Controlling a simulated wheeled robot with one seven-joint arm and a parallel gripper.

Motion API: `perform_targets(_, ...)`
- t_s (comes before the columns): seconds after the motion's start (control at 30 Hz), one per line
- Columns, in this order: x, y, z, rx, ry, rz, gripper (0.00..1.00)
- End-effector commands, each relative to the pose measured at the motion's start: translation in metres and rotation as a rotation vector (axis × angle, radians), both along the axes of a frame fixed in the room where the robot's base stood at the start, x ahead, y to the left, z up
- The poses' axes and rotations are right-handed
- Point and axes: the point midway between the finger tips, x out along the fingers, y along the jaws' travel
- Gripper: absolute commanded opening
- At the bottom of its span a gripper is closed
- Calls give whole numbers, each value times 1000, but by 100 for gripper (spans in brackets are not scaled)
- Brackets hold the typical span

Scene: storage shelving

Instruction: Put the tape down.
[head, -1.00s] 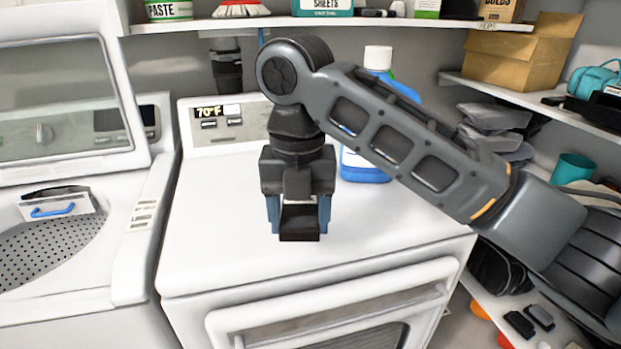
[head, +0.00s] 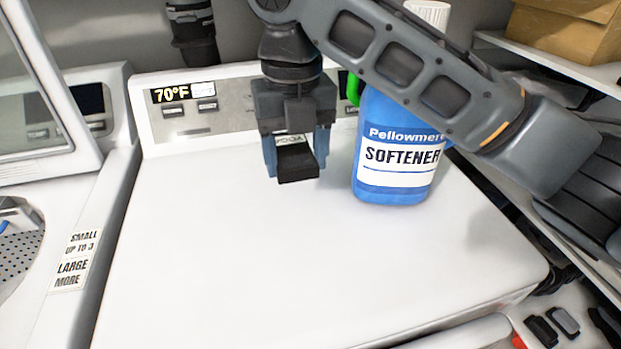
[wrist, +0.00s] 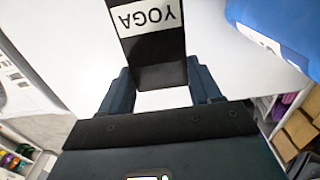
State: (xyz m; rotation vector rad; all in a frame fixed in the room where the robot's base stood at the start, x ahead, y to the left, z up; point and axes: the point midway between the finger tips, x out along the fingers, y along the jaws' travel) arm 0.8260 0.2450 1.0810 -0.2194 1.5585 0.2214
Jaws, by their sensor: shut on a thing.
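The tape (head: 297,163) is a black block with a white label reading YOGA, which also shows upside down in the wrist view (wrist: 155,50). My gripper (head: 297,158) points down over the white top of the dryer-like machine (head: 270,260), with its blue fingers on either side of the tape. It is shut on the tape. In the wrist view the tape extends out beyond the fingers (wrist: 160,82). I cannot tell whether the tape touches the white top or hangs just above it.
A blue softener bottle (head: 397,165) stands on the top just right of my gripper, partly behind my arm. The control panel (head: 205,105) is behind. The front and left of the top are clear. A washer (head: 50,190) stands left, shelves (head: 560,65) right.

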Motion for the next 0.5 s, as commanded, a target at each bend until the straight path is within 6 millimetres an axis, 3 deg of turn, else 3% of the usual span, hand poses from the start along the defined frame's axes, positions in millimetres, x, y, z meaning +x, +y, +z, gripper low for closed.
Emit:
perform_targets(0.3, 0, -1, -47, -1, 3, -2, 30)
perform_targets(0.5, 0, 0, -64, 1, 1, -2, 30)
